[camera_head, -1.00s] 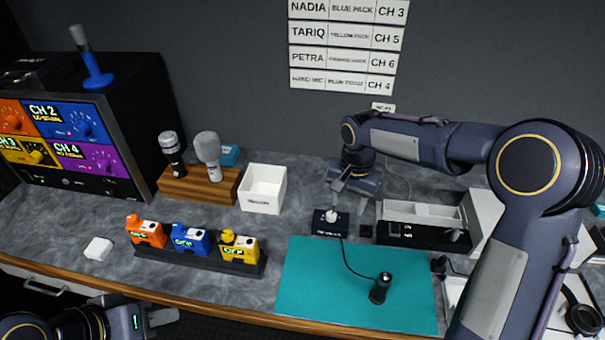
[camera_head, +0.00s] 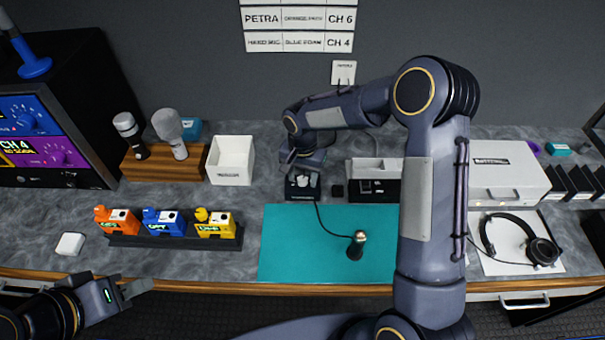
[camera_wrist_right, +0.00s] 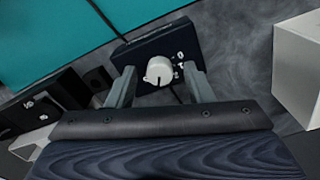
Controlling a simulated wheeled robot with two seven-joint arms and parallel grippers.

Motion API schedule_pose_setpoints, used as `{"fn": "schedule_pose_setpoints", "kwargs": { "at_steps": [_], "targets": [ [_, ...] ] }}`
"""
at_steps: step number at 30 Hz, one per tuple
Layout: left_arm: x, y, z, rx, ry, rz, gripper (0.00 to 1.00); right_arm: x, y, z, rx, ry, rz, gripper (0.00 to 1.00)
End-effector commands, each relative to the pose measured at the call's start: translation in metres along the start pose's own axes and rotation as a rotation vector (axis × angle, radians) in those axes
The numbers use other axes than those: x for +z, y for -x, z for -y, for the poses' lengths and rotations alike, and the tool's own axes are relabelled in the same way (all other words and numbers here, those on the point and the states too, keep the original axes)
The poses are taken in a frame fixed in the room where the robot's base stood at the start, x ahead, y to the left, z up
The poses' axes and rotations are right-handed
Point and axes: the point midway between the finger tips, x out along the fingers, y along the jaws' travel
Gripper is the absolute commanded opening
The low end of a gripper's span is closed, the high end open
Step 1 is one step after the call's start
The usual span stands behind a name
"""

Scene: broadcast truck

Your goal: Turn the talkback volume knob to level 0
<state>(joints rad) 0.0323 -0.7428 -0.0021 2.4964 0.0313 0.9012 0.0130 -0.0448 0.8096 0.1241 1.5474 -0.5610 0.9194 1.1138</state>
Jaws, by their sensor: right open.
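The white talkback volume knob (camera_wrist_right: 158,69) sits on a small dark box (camera_wrist_right: 135,50) with white marks at the knob's right in the right wrist view. I cannot tell which mark it points to. In the head view the knob (camera_head: 303,181) and its box (camera_head: 302,193) stand behind the teal mat. My right gripper (camera_wrist_right: 160,82) is open, one finger on each side of the knob; I cannot tell whether they touch it. In the head view its gripper (camera_head: 294,164) partly covers the box's back. My left gripper (camera_head: 137,289) is empty at the front left, its opening unclear.
A teal mat (camera_head: 290,250) with a small black microphone (camera_head: 356,245) lies in front. A white open box (camera_head: 231,160) stands left of the knob box, and a dark unit with a white tray (camera_head: 374,170) right. Belt packs on a dark rack (camera_head: 170,242) are front left.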

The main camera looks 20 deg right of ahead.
Motion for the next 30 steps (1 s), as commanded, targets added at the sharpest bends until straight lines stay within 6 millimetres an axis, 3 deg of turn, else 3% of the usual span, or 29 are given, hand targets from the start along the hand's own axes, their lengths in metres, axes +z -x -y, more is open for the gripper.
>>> {"fn": "schedule_pose_setpoints", "kwargs": {
  "at_steps": [4,14,23,30],
  "targets": [
    [0.000,0.000,0.000,0.000,0.000,0.000,0.36,0.000,0.000,0.000,0.000,0.000,0.000,0.44],
    [0.000,0.000,0.000,0.000,0.000,0.000,0.36,0.000,0.000,0.000,0.000,0.000,0.000,0.02],
    [0.002,-0.003,0.001,0.000,0.000,0.000,0.36,0.000,0.000,0.000,-0.001,0.037,0.000,0.02],
    [0.006,-0.011,0.005,0.000,0.000,0.000,0.36,-0.001,-0.002,0.000,-0.002,0.176,-0.002,0.02]
  ]
}}
